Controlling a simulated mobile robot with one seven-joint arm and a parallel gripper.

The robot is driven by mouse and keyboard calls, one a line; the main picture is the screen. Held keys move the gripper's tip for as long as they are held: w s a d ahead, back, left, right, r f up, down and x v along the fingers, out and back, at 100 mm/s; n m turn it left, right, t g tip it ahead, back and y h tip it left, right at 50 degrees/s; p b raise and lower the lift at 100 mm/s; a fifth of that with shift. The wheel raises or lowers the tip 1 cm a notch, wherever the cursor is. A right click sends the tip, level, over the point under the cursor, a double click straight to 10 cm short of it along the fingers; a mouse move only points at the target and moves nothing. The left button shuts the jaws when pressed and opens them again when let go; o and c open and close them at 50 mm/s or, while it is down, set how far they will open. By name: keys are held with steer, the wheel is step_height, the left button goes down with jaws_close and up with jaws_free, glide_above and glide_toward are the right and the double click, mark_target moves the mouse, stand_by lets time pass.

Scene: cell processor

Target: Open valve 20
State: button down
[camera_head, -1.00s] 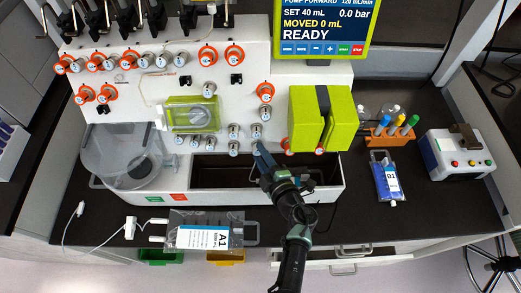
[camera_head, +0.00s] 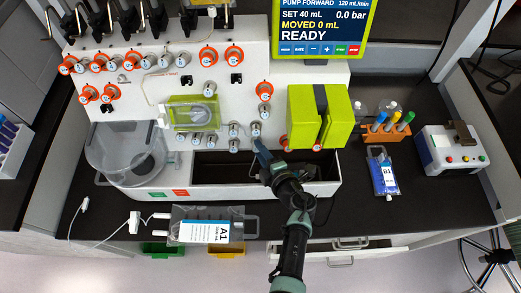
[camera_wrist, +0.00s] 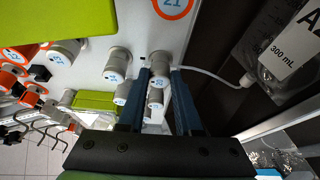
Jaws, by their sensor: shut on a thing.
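Several small silver valve knobs stand on the lower front of the white machine panel (camera_head: 180,80), and their numbers are too small to read in the head view. My gripper (camera_head: 259,146) reaches up to the lower right knob of this group (camera_head: 256,129). In the wrist view, my gripper (camera_wrist: 160,76) has its two blue fingers on either side of a silver knob (camera_wrist: 158,61), shut on it. The number on this knob cannot be read, so I cannot tell that it is valve 20. More silver knobs (camera_wrist: 118,62) stand beside it.
A green block (camera_head: 304,115) is right of the knobs, and a dark open trough (camera_head: 222,170) lies below. Bag A1 (camera_head: 205,231) lies on the bench, bag B1 (camera_head: 382,175) at the right. The pump screen reads READY.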

steer(key=c, duration=0.6)
jaws_free()
steer(key=p+v, duration=0.1)
steer(key=v, duration=1.2)
steer(key=shift+p, duration=0.4)
